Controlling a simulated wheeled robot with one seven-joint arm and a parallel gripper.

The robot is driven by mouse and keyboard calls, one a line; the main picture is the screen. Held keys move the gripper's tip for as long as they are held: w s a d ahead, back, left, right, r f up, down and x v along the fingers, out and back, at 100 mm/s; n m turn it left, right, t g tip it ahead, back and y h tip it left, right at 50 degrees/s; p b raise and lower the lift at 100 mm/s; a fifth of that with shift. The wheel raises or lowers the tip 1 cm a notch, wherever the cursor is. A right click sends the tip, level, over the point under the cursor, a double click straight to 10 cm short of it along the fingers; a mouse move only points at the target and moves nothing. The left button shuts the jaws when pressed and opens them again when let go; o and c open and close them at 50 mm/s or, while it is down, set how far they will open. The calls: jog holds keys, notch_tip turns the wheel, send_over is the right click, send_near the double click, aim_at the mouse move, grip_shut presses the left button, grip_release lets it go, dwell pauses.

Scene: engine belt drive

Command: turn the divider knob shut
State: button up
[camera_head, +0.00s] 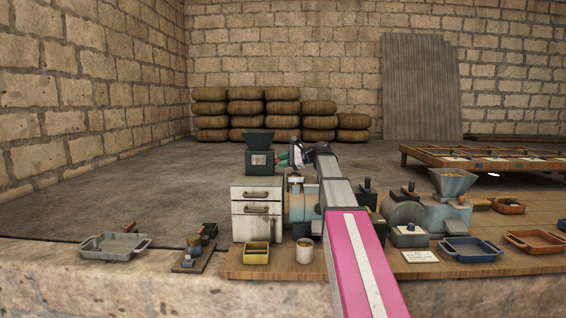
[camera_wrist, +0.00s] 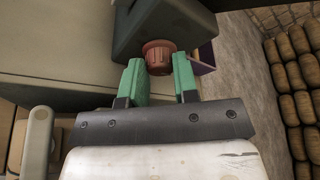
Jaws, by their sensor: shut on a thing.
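The divider knob (camera_wrist: 158,54), a ribbed red-brown cap, sticks out of the side of a dark grey box (camera_wrist: 150,22) in the wrist view. My gripper (camera_wrist: 158,72) has its green fingers on either side of the knob, shut on it. In the head view the dark box with a funnel top (camera_head: 259,160) stands on a white cabinet, and my gripper (camera_head: 284,160) meets its right side. The knob cannot be made out there.
The white cabinet (camera_head: 257,222) has handled drawers. A yellow bin (camera_head: 256,254) and a pale cup (camera_head: 304,251) stand in front. A grey-blue machine with a hopper (camera_head: 452,184) stands right of my arm. Stacked sacks (camera_head: 283,107) lie at the back wall.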

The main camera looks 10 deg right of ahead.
jog(key=shift+f+n, duration=0.1)
jog(key=shift+n, duration=0.4)
jog(key=o, duration=0.9)
jog(key=shift+d, duration=0.1)
jog(key=v, duration=1)
jog(key=shift+s+d, duration=0.25)
jog(key=shift+s, duration=0.05)
jog(key=shift+w, duration=0.1)
